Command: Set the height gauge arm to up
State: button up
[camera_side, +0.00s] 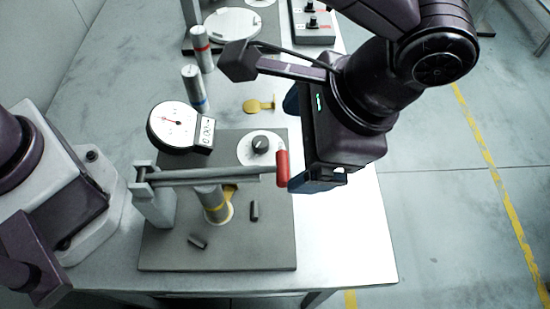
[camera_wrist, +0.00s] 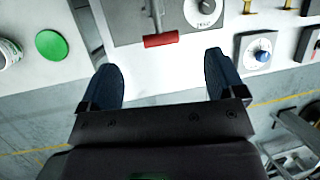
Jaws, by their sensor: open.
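The height gauge arm (camera_side: 225,175) is a grey bar hinged on a post (camera_side: 153,205) at the left of a grey base plate (camera_side: 170,253) in the side view. It lies about level over a yellow-banded cylinder (camera_side: 213,203); whether they touch is unclear. Its red handle (camera_side: 283,168) is at the right end, and the handle also shows in the wrist view (camera_wrist: 160,40). My gripper (camera_wrist: 162,62) is open and empty. Its two blue fingers stand either side of the handle's line, with the handle just beyond the tips. In the side view my gripper partly hides the area right of the handle.
A round dial gauge (camera_side: 172,128) and a black knob on a white disc (camera_side: 260,146) are behind the arm. Two banded cylinders (camera_side: 201,50) (camera_side: 194,88) stand farther back. Small dark pegs (camera_side: 254,211) lie on the plate. The wrist view shows a green disc (camera_wrist: 52,45) and a blue-knobbed box (camera_wrist: 262,52).

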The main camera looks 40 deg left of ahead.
aim_at(273, 167)
jog(key=x, duration=0.8)
jog(key=shift+a, duration=0.1)
jog(key=shift+c, duration=0.3)
